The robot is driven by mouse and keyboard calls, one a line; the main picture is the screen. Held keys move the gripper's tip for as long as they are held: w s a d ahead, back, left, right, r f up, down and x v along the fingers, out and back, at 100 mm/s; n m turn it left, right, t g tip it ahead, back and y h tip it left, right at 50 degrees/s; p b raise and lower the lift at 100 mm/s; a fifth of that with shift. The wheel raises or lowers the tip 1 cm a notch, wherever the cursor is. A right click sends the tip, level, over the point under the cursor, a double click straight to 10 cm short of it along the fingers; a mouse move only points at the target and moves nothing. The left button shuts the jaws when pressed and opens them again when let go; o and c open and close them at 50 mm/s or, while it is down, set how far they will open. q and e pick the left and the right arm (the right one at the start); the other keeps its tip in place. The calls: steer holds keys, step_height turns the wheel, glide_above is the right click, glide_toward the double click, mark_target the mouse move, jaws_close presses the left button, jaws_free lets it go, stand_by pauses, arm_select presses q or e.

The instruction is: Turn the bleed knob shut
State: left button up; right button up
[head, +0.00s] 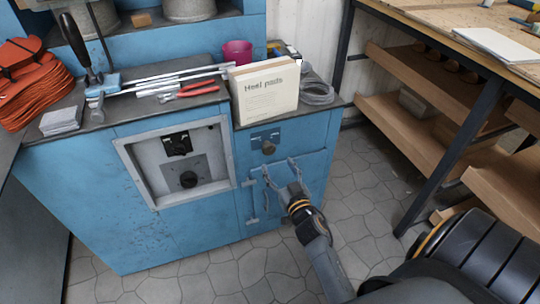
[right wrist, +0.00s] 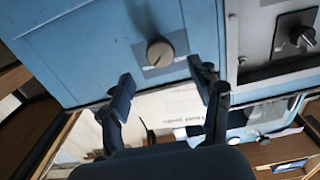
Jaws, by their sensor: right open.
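A round grey-brown knob (head: 268,147) sits on a small plate at the upper right of the blue cabinet front. It also shows in the right wrist view (right wrist: 160,53), with a pale mark on its face. A second, black knob (head: 188,180) is on the grey recessed panel to the left; part of it shows at the right of the wrist view (right wrist: 296,37). No label reads clearly. My right gripper (head: 278,163) is open and empty just in front of the grey-brown knob, apart from it. Its fingertips (right wrist: 163,76) lie either side of the knob's line. My left gripper is out of view.
A wooden shelf unit (head: 430,80) stands at right. Floor between is clear.

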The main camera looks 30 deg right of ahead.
mark_target(270, 151)
steer(key=x, duration=0.7)
steer(key=shift+b, duration=0.4)
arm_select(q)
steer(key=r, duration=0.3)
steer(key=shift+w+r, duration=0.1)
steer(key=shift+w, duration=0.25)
arm_select(e)
steer(key=c, duration=1.1)
